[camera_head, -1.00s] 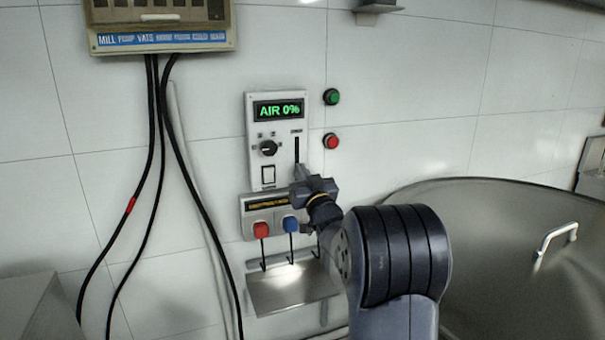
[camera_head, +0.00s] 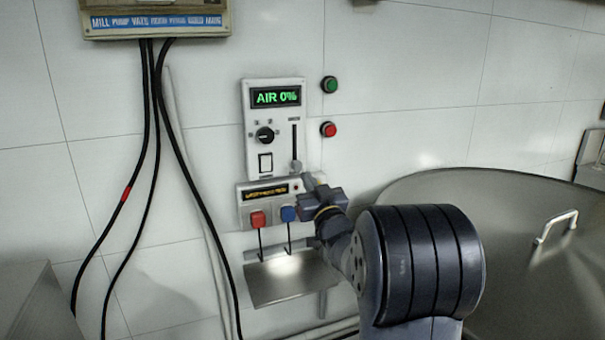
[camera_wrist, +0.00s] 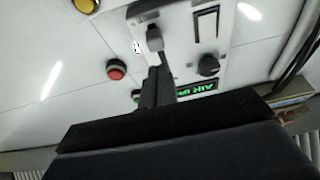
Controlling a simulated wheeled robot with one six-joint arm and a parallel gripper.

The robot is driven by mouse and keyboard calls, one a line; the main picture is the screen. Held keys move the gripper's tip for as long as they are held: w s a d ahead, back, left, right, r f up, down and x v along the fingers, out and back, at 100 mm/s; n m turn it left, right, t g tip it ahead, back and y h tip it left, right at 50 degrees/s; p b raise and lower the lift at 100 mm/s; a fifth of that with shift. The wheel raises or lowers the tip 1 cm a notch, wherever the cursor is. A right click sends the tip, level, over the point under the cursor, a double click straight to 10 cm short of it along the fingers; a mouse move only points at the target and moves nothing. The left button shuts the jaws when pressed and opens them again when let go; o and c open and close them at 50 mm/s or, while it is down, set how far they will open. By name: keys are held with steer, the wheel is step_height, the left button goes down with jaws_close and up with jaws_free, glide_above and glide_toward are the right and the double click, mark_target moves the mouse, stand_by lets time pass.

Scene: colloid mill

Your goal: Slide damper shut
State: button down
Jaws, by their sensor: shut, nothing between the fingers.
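The damper is a slider on a white panel (camera_head: 282,145). Its grey knob (camera_head: 296,166) sits at the lower end of the dark vertical slot (camera_head: 295,140). The panel's display (camera_head: 276,96) reads AIR 0%. My gripper (camera_head: 307,180) is shut and empty, just below and right of the knob. In the wrist view, which is turned over, the knob (camera_wrist: 154,39) stands just beyond the tips of my gripper (camera_wrist: 158,68).
Green (camera_head: 329,84) and red (camera_head: 328,130) buttons sit right of the panel. Below it is a box (camera_head: 247,190) with red and blue knobs, above a metal tray (camera_head: 290,280). Black cables (camera_head: 200,190) hang at left. A large steel vessel (camera_head: 480,205) stands at right.

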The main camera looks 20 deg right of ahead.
steer(key=shift+r+v, duration=0.2)
steer(key=shift+v, duration=2.1)
steer(key=w+r+p, duration=0.9)
steer(key=w+r, duration=0.1)
steer(key=shift+w+r, duration=0.15)
steer(key=shift+r, duration=0.25)
steer(key=shift+r+p, duration=1.05)
steer(key=shift+p, duration=0.2)
steer(key=shift+f, duration=0.15)
